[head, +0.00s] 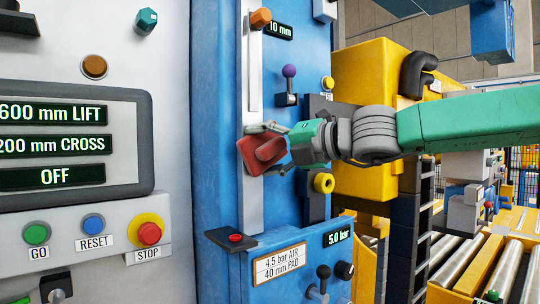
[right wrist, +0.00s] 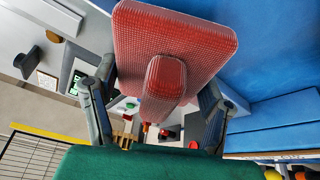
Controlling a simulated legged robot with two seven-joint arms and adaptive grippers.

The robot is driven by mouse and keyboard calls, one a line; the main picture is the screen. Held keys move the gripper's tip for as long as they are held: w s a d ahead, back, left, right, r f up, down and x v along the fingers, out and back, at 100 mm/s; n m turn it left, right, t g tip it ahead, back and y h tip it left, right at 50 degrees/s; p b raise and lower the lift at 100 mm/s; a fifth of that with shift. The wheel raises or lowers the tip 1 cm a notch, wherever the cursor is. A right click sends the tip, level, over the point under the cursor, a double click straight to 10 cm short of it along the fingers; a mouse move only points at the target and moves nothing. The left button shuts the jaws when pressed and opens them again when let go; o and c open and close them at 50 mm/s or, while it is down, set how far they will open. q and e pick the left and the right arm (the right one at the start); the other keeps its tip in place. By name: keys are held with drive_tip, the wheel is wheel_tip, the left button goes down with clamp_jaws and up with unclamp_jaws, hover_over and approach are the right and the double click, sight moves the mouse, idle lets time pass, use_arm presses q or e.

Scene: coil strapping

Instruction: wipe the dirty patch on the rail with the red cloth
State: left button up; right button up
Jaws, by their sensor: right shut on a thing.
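The red cloth (head: 252,158) is a thick pad with a raised grip. In the head view it is at the pale vertical rail (head: 252,205) on the blue machine and covers part of it. My right gripper (head: 272,147) comes in from the right, shut on the cloth's grip. In the right wrist view the cloth (right wrist: 205,32) fills the upper middle, with the two fingers of the gripper (right wrist: 160,85) either side of its grip. I cannot tell whether the cloth touches the rail. No dirty patch shows on the visible rail. My left gripper is not in view.
Close around are an orange knob (head: 260,18) at the rail's top, a purple-topped lever (head: 289,72), a yellow ring knob (head: 323,183) and a dark ledge with a red button (head: 236,238). A control panel (head: 70,140) stands left; roller conveyors (head: 490,270) lie lower right.

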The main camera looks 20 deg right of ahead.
sight(247, 150)
drive_tip(key=a, duration=0.1)
drive_tip(key=s+a+b, duration=0.1)
drive_tip(key=a, duration=0.1)
drive_tip(key=shift+s+r, duration=0.1)
drive_tip(key=shift+s, duration=0.05)
drive_tip(key=shift+s+a+r, duration=0.15)
drive_tip(key=shift+s+a, duration=0.05)
drive_tip(key=shift+a, duration=0.2)
drive_tip(key=shift+s+d, duration=0.1)
drive_tip(key=shift+d, duration=0.1)
drive_tip(key=shift+s+d, duration=0.2)
drive_tip(key=shift+s, duration=0.15)
drive_tip(key=s, duration=0.1)
drive_tip(key=s+d, duration=0.1)
drive_tip(key=s, duration=0.1)
drive_tip(key=shift+s+d, duration=0.25)
drive_tip(key=shift+s, duration=0.05)
drive_tip(key=shift+s+d, duration=0.25)
drive_tip(key=shift+s, duration=0.1)
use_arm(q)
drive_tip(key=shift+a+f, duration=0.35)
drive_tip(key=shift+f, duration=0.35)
use_arm(e)
drive_tip(key=shift+a, duration=0.1)
